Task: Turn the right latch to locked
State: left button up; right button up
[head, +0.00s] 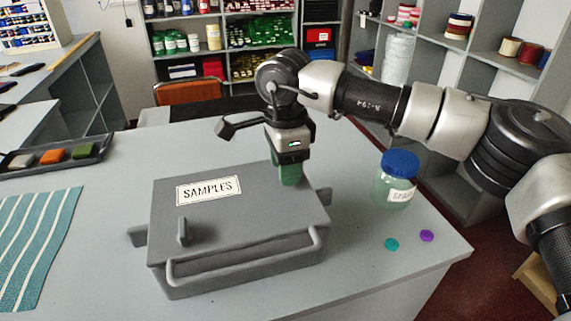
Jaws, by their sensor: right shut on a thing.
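A grey box (235,262) labelled SAMPLES stands on the counter with its lid closed. A bar handle runs along its front edge. The left latch (184,232) is a small grey upright knob on the left part of the lid. My right gripper (288,178) points down at the right part of the lid, its green fingers shut on the right latch. The fingers hide that latch, so I cannot tell how it is turned. My left gripper is not in view.
A jar (394,184) with a blue lid stands right of the box. A teal button (391,244) and a purple button (427,236) lie near the right edge. Striped teal cloth (35,240) and a dark swatch tray (60,160) lie left. The counter behind the box is clear.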

dwell(0.4)
jog(key=o, duration=0.9)
notch_tip(320, 180, up, 11)
jog(key=shift+f+b, duration=0.1)
jog(key=shift+b, duration=0.3)
